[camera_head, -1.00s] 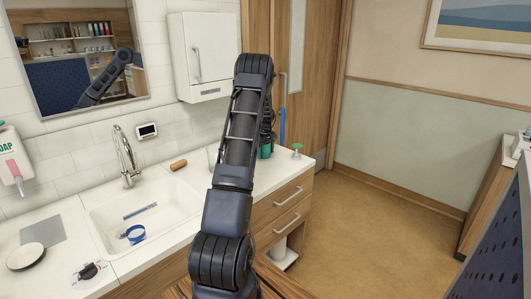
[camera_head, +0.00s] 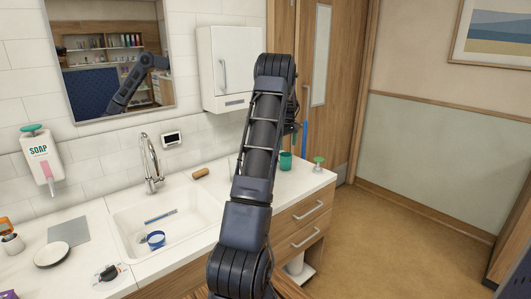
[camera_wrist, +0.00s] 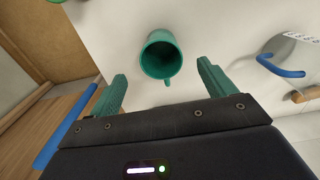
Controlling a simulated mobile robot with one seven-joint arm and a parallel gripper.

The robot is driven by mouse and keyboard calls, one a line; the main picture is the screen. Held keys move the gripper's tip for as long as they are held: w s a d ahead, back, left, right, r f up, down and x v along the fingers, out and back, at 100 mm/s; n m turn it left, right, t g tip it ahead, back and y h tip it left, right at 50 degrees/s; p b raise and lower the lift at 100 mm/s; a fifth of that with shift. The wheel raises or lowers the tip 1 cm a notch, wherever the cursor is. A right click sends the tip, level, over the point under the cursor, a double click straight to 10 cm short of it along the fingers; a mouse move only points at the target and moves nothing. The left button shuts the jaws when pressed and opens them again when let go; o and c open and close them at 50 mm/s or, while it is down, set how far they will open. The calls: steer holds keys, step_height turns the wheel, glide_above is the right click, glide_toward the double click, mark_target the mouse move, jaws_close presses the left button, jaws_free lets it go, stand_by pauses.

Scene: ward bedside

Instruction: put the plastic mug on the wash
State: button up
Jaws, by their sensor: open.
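A green mug (camera_head: 285,160) stands on the white counter, right of my arm in the head view. In the wrist view the green mug (camera_wrist: 161,55) is seen from above, mouth open, its handle towards my gripper. My gripper (camera_wrist: 161,74) is open; its two green fingers are apart, one on each side of the mug's near side, with nothing between them. In the head view my gripper is mostly hidden behind my arm. The washstand counter (camera_head: 185,264) holds a white basin (camera_head: 190,228) left of my arm.
A blue ring-like item (camera_head: 155,239) and a blue strip (camera_head: 160,216) lie in the basin.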

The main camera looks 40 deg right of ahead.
steer(key=w+a+r+h, duration=0.1)
steer(key=w+a+r, duration=0.1)
steer(key=a+r, duration=0.6)
steer(key=w+a+r, duration=0.2)
steer(key=a+r, duration=0.3)
steer(key=a, duration=0.8)
steer(key=s+a+r+t, duration=0.1)
steer(key=s+a+r, duration=0.15)
steer(key=a, duration=0.65)
steer(key=s+a+r+t, duration=0.1)
steer(key=a+r, duration=0.3)
steer(key=a, duration=0.5)
steer(key=s+a+r+t, duration=0.1)
steer(key=s+a, duration=0.4)
steer(key=a, duration=0.3)
steer(key=s+a+r, duration=0.1)
steer(key=s+a, duration=0.5)
steer(key=a, duration=0.2)
steer(key=s+a+f, duration=0.2)
steer(key=s+a, duration=0.3)
steer(key=s, duration=0.2)
steer(key=s+a+f+t+y, duration=0.1)
steer(key=s+a+f, duration=0.2)
steer(key=s+a, duration=0.2)
steer(key=shift+s+t, duration=0.3)
steer(key=shift+s, duration=0.65)
